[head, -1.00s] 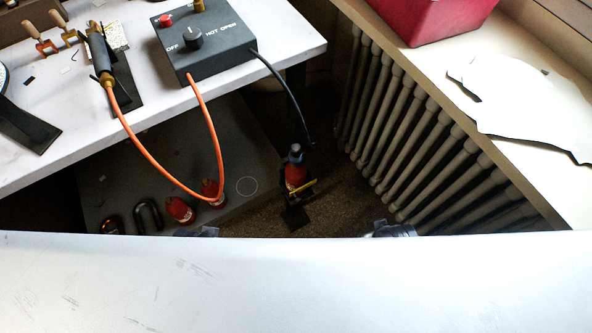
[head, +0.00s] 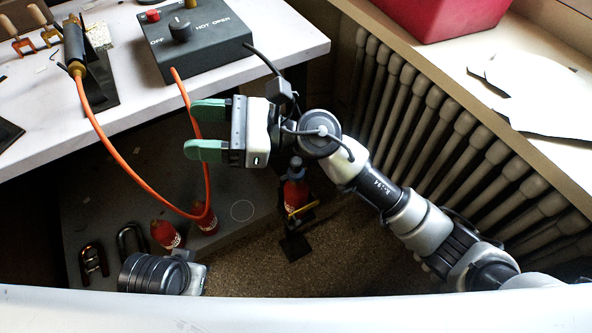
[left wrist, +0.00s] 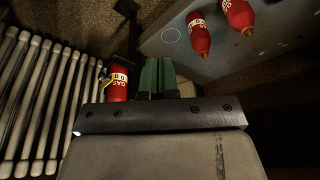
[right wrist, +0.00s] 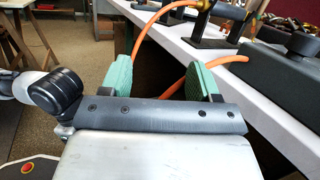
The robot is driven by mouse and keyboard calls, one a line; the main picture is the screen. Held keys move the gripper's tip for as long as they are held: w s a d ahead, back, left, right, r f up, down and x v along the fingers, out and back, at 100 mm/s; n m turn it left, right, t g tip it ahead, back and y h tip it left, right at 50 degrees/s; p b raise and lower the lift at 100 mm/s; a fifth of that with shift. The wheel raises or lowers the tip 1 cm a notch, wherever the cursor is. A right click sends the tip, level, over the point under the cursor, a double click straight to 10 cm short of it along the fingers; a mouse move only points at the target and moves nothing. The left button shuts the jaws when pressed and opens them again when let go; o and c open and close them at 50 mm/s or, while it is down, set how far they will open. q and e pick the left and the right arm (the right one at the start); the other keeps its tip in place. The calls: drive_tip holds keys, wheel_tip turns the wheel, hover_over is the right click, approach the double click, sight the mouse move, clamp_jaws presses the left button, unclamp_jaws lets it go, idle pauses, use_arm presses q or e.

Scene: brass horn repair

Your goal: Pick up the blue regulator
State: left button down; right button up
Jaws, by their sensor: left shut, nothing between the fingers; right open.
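A dull blue-grey regulator (head: 296,164) appears to sit on top of a red gas bottle (head: 296,194) low beside the radiator, with a yellow bar across the bottle's front. My right gripper (head: 192,130) is open and empty, pointing left, up and to the left of the regulator in the head view. Its green fingers also show apart in the right wrist view (right wrist: 162,80). My left gripper (left wrist: 158,78) is shut and empty in the left wrist view, just right of a red gas bottle (left wrist: 118,86). Its fingers are hidden in the head view; I cannot make out the regulator there.
An orange hose (head: 130,167) loops down from the white workbench (head: 290,45), close to my right fingers. A dark control box (head: 205,45) sits on the bench. The ribbed radiator (head: 400,115) bounds the right side. Two more red bottles (head: 166,234) stand on a grey low surface.

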wheel_tip(320, 180, down, 4)
drive_tip(key=a+n+g+h, duration=0.1)
drive_tip(key=n+g+h, duration=0.1)
drive_tip(key=n+h, duration=0.3)
drive_tip(key=n+t+h, duration=0.4)
drive_tip(key=n+h, duration=0.4)
drive_tip(key=h, duration=0.7)
approach(296, 162)
drive_tip(key=shift+a+f, duration=0.25)
drive_tip(key=shift+a, duration=0.15)
wheel_tip(296, 162, down, 5)
drive_tip(key=shift+f+b, duration=0.1)
drive_tip(key=shift+b, duration=0.3)
drive_tip(key=f, duration=0.3)
drive_tip(key=f+b, duration=0.1)
drive_tip(key=f, duration=0.1)
drive_tip(key=shift+w+d, duration=0.35)
use_arm(q)
drive_tip(key=shift+s+r, duration=0.15)
drive_tip(key=shift+s, duration=0.1)
use_arm(e)
drive_tip(key=shift+r, duration=0.1)
clamp_jaws()
